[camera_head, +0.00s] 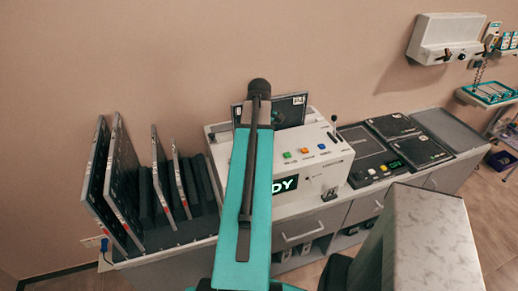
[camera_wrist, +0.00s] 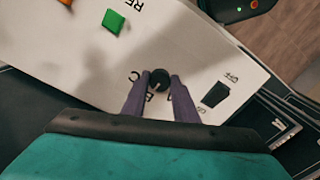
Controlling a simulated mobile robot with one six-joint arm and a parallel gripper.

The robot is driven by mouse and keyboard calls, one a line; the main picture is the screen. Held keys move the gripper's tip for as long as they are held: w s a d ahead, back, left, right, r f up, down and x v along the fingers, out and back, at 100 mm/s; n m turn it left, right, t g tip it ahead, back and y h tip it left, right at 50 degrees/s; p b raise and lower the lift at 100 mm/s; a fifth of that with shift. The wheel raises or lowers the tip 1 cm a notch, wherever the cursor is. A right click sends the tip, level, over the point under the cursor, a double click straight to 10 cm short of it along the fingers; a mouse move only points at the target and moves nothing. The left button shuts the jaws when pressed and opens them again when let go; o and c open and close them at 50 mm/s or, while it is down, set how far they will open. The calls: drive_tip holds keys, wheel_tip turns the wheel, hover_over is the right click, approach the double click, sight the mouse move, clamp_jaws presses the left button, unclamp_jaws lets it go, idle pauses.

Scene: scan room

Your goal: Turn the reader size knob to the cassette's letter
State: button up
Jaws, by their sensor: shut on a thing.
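The reader (camera_head: 222,152) is a white box on the counter, with green, orange and blue buttons and a display, partly covered by my arm, showing "DY". In the wrist view, the dark round size knob (camera_wrist: 159,77) sits on the reader's white face (camera_wrist: 185,45). My gripper (camera_wrist: 158,84) is shut on the knob, one finger on each side. A "C" shows left of the knob; other letters near the fingers are partly covered. I cannot tell where the knob points. A dark cassette (camera_head: 290,110) stands at the reader's back; its letter is unreadable. My arm hides knob and gripper in the head view.
Several dark panels stand in a rack (camera_head: 165,237) at left. Flat black panels (camera_head: 395,126) lie on the counter at right. In the wrist view, a green button (camera_wrist: 113,21) and a black part (camera_wrist: 215,94) are near the knob. A pale block (camera_head: 432,235) stands at front right.

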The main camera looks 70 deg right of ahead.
drive_tip(key=shift+s+n, duration=0.1)
drive_tip(key=shift+n, duration=0.2)
drive_tip(key=o, duration=1.1)
drive_tip(key=shift+c, duration=0.2)
wheel_tip(320, 180, up, 14)
drive_tip(key=b, duration=0.3)
idle(0.4)
idle(0.5)
